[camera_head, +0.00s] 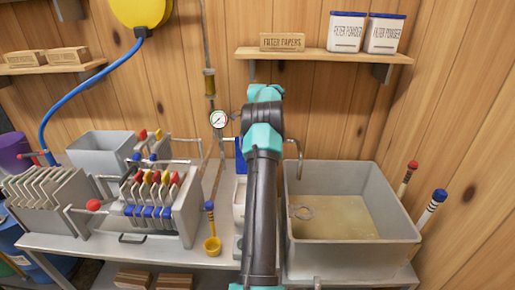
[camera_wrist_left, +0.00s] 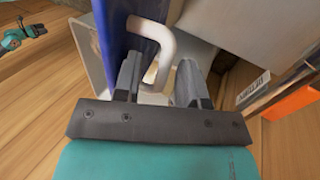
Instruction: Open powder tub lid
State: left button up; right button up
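In the head view a white tub (camera_head: 239,200) with a raised blue lid (camera_head: 240,156) stands on the bench, mostly hidden behind my teal and black arm. In the left wrist view the blue lid (camera_wrist_left: 118,28) shows as an upright panel with a white loop handle (camera_wrist_left: 160,38). My left gripper (camera_wrist_left: 158,80) has its fingers apart, with the handle's lower end between them. I cannot tell whether either finger touches it. The gripper itself is hidden in the head view.
Two filter powder tubs (camera_head: 364,33) with blue lids stand on the upper right shelf (camera_head: 325,54). A large metal basin (camera_head: 350,262) is right of my arm.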

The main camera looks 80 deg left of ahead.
pick_arm(q)
jog(key=shift+r, duration=0.95)
jog(key=shift+s+d+r, duration=0.1)
jog(key=shift+d+r, duration=0.05)
jog(key=shift+r, duration=0.1)
jog(key=s+d+r, duration=0.1)
jog(key=s+d, duration=0.2)
jog(key=d, duration=1.2)
jog(key=shift+d+r, duration=0.15)
jog(key=shift+d, duration=0.05)
